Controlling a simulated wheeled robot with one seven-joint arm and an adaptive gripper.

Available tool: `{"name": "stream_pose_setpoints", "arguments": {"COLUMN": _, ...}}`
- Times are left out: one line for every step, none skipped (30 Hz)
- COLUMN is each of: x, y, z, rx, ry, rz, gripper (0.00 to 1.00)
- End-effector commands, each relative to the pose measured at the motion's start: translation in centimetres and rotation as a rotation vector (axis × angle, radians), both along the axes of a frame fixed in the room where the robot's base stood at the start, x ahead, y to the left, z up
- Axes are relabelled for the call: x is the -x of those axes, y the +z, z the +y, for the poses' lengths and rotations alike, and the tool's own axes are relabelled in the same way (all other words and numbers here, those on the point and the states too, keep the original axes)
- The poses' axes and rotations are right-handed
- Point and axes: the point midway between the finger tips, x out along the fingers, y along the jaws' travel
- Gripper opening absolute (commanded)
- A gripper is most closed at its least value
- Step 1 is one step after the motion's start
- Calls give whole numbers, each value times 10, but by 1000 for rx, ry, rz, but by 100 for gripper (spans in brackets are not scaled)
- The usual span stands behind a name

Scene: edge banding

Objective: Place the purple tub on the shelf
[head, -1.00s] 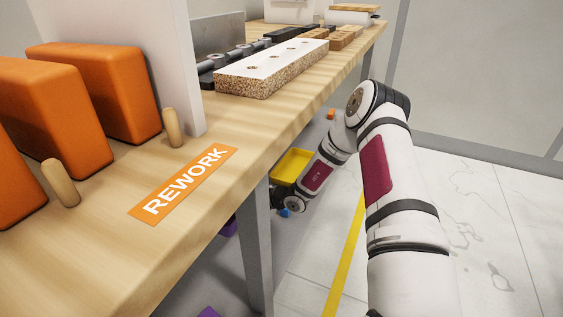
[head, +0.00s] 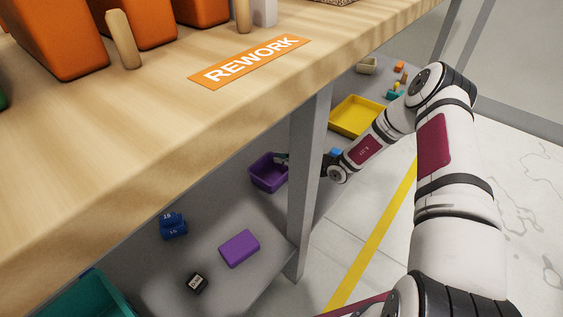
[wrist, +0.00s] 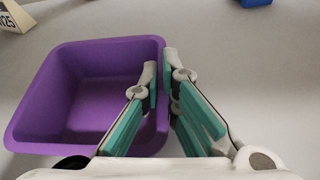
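The purple tub (head: 266,174) is an open, empty box under the bench, just left of the bench leg in the head view. It also fills the left of the wrist view (wrist: 75,100). My gripper (wrist: 160,66) straddles the tub's right wall, one finger inside and one outside, with the fingertips close together on the rim. It looks shut on that wall. In the head view my gripper (head: 288,160) is small and partly hidden by the leg. The grey lower shelf (head: 215,285) lies under the bench. I cannot tell whether the tub touches it.
The wooden bench top (head: 180,120) overhangs the shelf, and a grey leg (head: 306,190) stands beside my forearm. A purple block (head: 239,248), blue weights (head: 173,226), a black-and-white item (head: 194,283), a teal bin (head: 90,300) and a yellow tray (head: 358,117) are around the tub.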

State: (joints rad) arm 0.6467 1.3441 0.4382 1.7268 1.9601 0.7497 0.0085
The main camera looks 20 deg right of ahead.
Motion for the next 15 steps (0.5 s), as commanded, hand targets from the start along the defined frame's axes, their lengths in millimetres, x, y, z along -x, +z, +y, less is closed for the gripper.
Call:
{"name": "stream_pose_setpoints", "arguments": {"x": -1, "y": 2, "z": 0, "rx": 0, "ry": 0, "rz": -2, "gripper": 0}}
{"name": "stream_pose_setpoints", "arguments": {"x": -1, "y": 2, "z": 0, "rx": 0, "ry": 0, "rz": -2, "gripper": 0}}
{"name": "stream_pose_setpoints", "arguments": {"x": -1, "y": 2, "z": 0, "rx": 0, "ry": 0, "rz": -2, "gripper": 0}}
{"name": "stream_pose_setpoints", "arguments": {"x": -1, "y": 2, "z": 0, "rx": 0, "ry": 0, "rz": -2, "gripper": 0}}
{"name": "stream_pose_setpoints", "arguments": {"x": -1, "y": 2, "z": 0, "rx": 0, "ry": 0, "rz": -2, "gripper": 0}}
{"name": "stream_pose_setpoints", "arguments": {"x": -1, "y": 1, "z": 0, "rx": 0, "ry": 0, "rz": -1, "gripper": 0}}
{"name": "stream_pose_setpoints", "arguments": {"x": -1, "y": 1, "z": 0, "rx": 0, "ry": 0, "rz": -1, "gripper": 0}}
{"name": "stream_pose_setpoints", "arguments": {"x": 0, "y": 0, "z": 0, "rx": 0, "ry": 0, "rz": -1, "gripper": 0}}
{"name": "stream_pose_setpoints", "arguments": {"x": 0, "y": -2, "z": 0, "rx": 0, "ry": 1, "rz": -1, "gripper": 0}}
{"name": "stream_pose_setpoints", "arguments": {"x": 0, "y": -1, "z": 0, "rx": 0, "ry": 0, "rz": -1, "gripper": 10}}
{"name": "stream_pose_setpoints", "arguments": {"x": 0, "y": -1, "z": 0, "rx": 0, "ry": 0, "rz": -1, "gripper": 16}}
{"name": "stream_pose_setpoints", "arguments": {"x": 0, "y": -1, "z": 0, "rx": 0, "ry": 0, "rz": -1, "gripper": 25}}
{"name": "stream_pose_setpoints", "arguments": {"x": 0, "y": -1, "z": 0, "rx": 0, "ry": 0, "rz": -1, "gripper": 25}}
{"name": "stream_pose_setpoints", "arguments": {"x": 0, "y": -1, "z": 0, "rx": 0, "ry": 0, "rz": -1, "gripper": 25}}
{"name": "stream_pose_setpoints", "arguments": {"x": 0, "y": -1, "z": 0, "rx": 0, "ry": 0, "rz": -1, "gripper": 25}}
